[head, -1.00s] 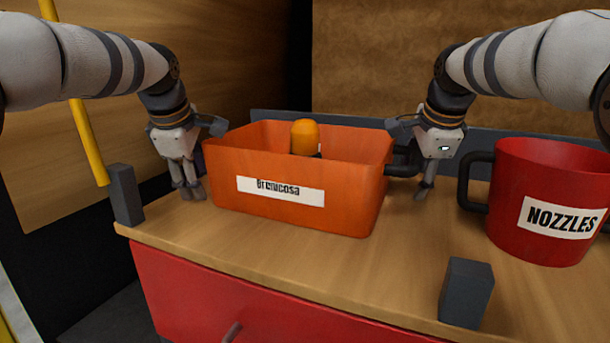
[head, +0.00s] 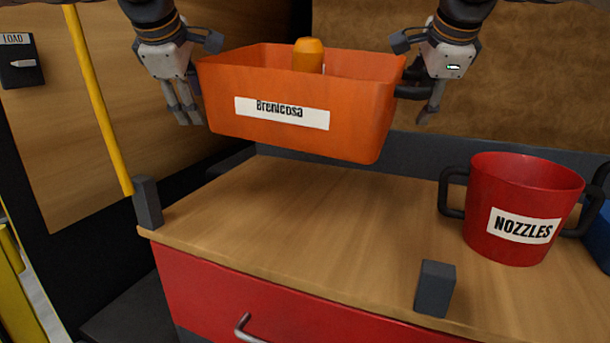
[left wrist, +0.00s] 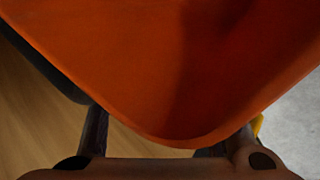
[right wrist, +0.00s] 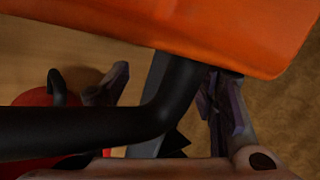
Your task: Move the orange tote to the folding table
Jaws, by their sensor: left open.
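The orange tote (head: 230,92), labelled "Brenicosa", hangs in the air above the wooden counter, with an orange-topped object (head: 308,55) inside. My left gripper (head: 184,112) is at its left end, fingers apart; the left wrist view shows the tote wall (left wrist: 180,70) above the fingers, and I see no handle between them. My right gripper (head: 428,112) is at its right end. In the right wrist view, the tote's black handle (right wrist: 165,105) passes between the right fingers; whether they are closed on it is unclear. I see no folding table.
A red pot labelled "NOZZLES" (head: 515,205) with black handles stands at the counter's right. Dark blocks (head: 435,288) (head: 147,203) stand at the counter's edge. A yellow pole (head: 98,100) rises at left. The wooden counter (head: 320,225) is clear in the middle.

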